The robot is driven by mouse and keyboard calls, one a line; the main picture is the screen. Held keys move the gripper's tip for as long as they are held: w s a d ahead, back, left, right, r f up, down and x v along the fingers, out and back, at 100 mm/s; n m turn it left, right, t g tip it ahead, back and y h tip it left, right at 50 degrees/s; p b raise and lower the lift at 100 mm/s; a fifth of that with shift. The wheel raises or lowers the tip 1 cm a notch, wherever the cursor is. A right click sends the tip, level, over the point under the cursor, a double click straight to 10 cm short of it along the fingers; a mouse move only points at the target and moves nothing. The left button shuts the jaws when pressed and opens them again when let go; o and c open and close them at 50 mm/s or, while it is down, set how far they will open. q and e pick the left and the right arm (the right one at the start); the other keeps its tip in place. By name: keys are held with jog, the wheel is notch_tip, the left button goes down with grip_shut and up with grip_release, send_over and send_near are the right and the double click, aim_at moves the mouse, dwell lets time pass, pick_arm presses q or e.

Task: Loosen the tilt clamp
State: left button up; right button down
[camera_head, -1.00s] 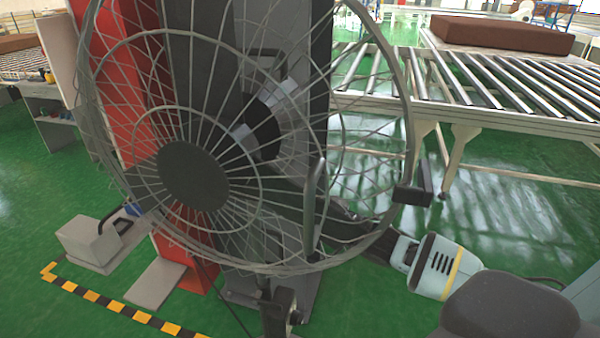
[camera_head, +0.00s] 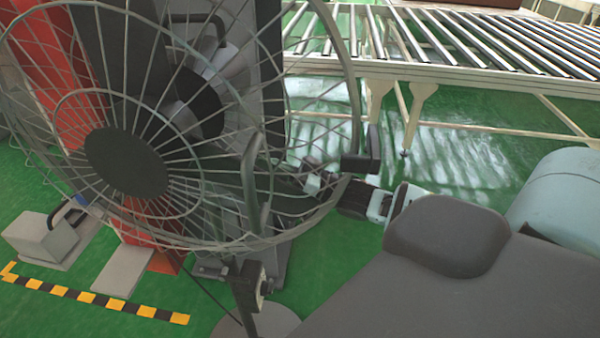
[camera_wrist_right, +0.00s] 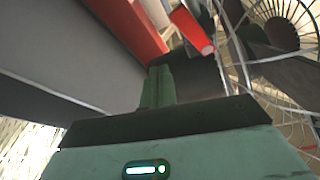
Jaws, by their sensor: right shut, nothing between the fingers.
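A large fan (camera_head: 127,162) with a round grey wire cage stands in front of me in the head view. A dark block (camera_head: 360,163) sits at the cage's right edge, and a bracket with a small fitting (camera_head: 248,282) is below the cage on the stand. I cannot tell which part is the tilt clamp. My right gripper (camera_head: 312,180) is behind the lower right of the cage, partly hidden by its wires. In the right wrist view its fingers (camera_wrist_right: 158,86) are together and empty. A red bar with a pale end (camera_wrist_right: 192,28) shows beyond them, apart from the fingertips. My left gripper is out of view.
A red column (camera_head: 55,90) and dark panels stand close behind the fan. A roller conveyor (camera_head: 440,75) runs across the back right. A grey box (camera_head: 42,238) and yellow-black floor tape (camera_head: 100,303) are at the lower left. Green floor is open beneath the conveyor.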

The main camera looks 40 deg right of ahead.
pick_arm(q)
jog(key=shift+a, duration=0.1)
pick_arm(e)
jog(key=s+d, duration=0.2)
jog(key=s, duration=0.4)
jog(key=shift+d+f, duration=0.15)
jog(key=shift+f, duration=0.15)
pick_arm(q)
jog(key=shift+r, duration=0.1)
